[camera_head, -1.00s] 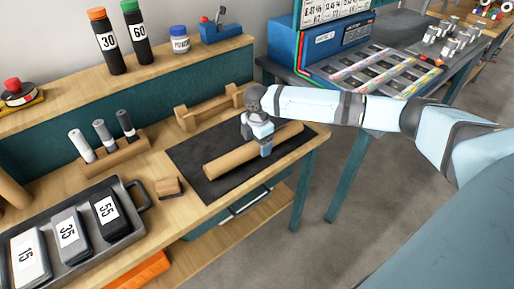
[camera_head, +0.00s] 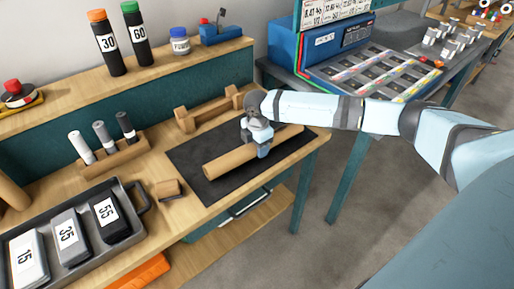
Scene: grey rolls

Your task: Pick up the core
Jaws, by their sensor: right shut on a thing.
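The core (camera_head: 232,161) is a long tan cardboard-like cylinder. It lies slantwise over the dark mat (camera_head: 190,158) on the wooden bench, its near-left end toward the front. My right gripper (camera_head: 262,153) comes down from above and is shut on the core a little right of its middle. The gripper and wrist hide that part of the core. I cannot tell whether the core touches the mat. My left gripper does not show.
A wooden cradle (camera_head: 207,112) stands behind the mat. A grey tray (camera_head: 137,191) holds labelled packs at front left. A blue machine (camera_head: 330,44) stands at back right.

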